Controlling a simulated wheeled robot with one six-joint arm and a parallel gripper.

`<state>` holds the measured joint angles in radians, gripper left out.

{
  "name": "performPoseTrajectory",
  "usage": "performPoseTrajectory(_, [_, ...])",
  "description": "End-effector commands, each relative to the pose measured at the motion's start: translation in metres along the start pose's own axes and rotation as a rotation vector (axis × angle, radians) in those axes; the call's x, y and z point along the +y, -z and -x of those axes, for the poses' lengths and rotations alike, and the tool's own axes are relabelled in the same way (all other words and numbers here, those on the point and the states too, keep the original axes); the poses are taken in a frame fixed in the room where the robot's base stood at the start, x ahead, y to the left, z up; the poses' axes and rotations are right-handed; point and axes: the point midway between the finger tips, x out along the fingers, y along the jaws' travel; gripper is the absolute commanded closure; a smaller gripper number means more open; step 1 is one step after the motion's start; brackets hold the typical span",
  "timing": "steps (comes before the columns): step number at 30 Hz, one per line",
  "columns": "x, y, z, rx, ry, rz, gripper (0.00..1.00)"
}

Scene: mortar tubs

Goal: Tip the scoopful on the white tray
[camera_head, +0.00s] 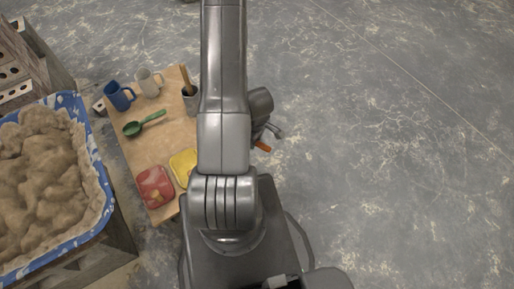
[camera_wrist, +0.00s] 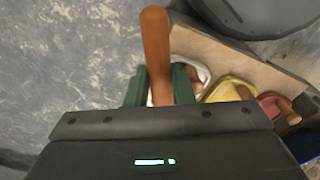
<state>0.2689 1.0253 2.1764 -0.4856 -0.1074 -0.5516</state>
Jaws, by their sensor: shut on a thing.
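My gripper (camera_wrist: 160,88) has green fingers shut on an orange-brown handle (camera_wrist: 155,45), seen in the wrist view. The tool's other end and any load on it are hidden. A bit of orange (camera_head: 262,146), likely this handle, shows beside my arm in the head view. The white tray (camera_wrist: 205,73) lies just right of and beyond the fingers in the wrist view, partly covered by them. My arm hides it in the head view. I cannot tell how high the tool is above the tray.
A yellow tray (camera_head: 180,168) and a red tray (camera_head: 155,187) sit on the wooden board (camera_head: 146,150). A blue-rimmed tub (camera_head: 98,168) of mortar is left.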

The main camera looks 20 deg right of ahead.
Motion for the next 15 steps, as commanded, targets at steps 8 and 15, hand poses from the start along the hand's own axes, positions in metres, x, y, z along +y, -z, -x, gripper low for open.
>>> performPoseTrajectory(8, [-0.007,-0.01,-0.001,-0.015,0.006,0.078,1.0])
performPoseTrajectory(15, [-0.008,0.003,0.003,-0.11,-0.002,0.078,1.0])
